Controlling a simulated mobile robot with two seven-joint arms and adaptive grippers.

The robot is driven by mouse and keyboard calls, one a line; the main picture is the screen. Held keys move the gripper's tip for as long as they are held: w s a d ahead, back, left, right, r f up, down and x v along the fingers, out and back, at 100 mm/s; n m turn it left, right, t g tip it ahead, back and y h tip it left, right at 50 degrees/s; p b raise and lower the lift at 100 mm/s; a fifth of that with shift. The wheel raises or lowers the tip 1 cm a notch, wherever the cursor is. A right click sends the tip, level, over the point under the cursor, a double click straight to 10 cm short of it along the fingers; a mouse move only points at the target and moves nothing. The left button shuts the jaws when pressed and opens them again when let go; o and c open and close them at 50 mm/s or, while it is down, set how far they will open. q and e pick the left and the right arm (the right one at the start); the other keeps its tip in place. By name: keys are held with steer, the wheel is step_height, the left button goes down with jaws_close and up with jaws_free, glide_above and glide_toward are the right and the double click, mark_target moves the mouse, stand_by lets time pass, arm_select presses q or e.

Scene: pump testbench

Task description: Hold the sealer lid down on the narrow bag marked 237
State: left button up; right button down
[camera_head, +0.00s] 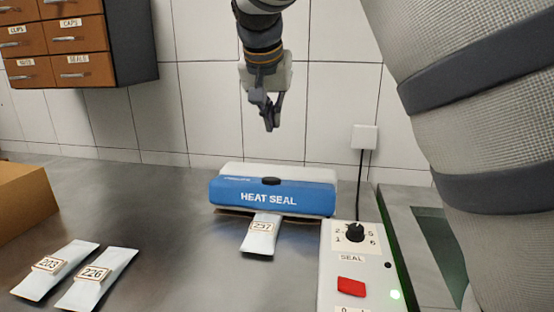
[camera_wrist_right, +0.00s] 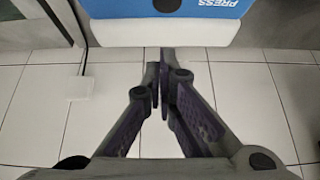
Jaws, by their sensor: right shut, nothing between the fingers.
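The heat sealer (camera_head: 272,192) stands on the bench with its blue lid lying low over its base. The narrow bag marked 237 (camera_head: 261,236) sticks out from under the front of the lid. Its inner end is hidden. My right gripper (camera_head: 271,126) hangs above and behind the sealer, shut and empty, apart from the lid. In the right wrist view the shut fingers (camera_wrist_right: 164,62) point towards the sealer's edge, and part of the blue lid (camera_wrist_right: 200,8) with the word PRESS shows. My left gripper is not in view.
Bags marked 203 (camera_head: 48,267) and 226 (camera_head: 96,276) lie at the left front. A control box with a dial (camera_head: 355,232), a red button (camera_head: 351,287) and a lit green lamp stands right of the sealer. A cardboard box (camera_head: 22,200) is at the left edge. Drawers (camera_head: 75,35) hang on the wall.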

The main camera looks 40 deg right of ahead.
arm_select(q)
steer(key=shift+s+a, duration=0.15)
arm_select(e)
steer(key=shift+s+a, duration=0.15)
glide_above(276, 179)
steer(key=f, duration=0.6)
steer(key=d+f, duration=0.1)
steer(key=f, duration=0.2)
steer(key=shift+w+f+b, duration=0.1)
steer(key=shift+w+b, duration=0.25)
steer(key=shift+b, duration=0.05)
steer(key=shift+s+a+f, duration=0.1)
steer(key=shift+a+f, duration=0.05)
steer(key=shift+f, duration=0.35)
steer(key=shift+s+a+f, duration=0.1)
steer(key=shift+a+f, duration=0.05)
steer(key=shift+f, duration=0.35)
steer(key=shift+s+a+f, duration=0.1)
steer(key=shift+f, duration=0.45)
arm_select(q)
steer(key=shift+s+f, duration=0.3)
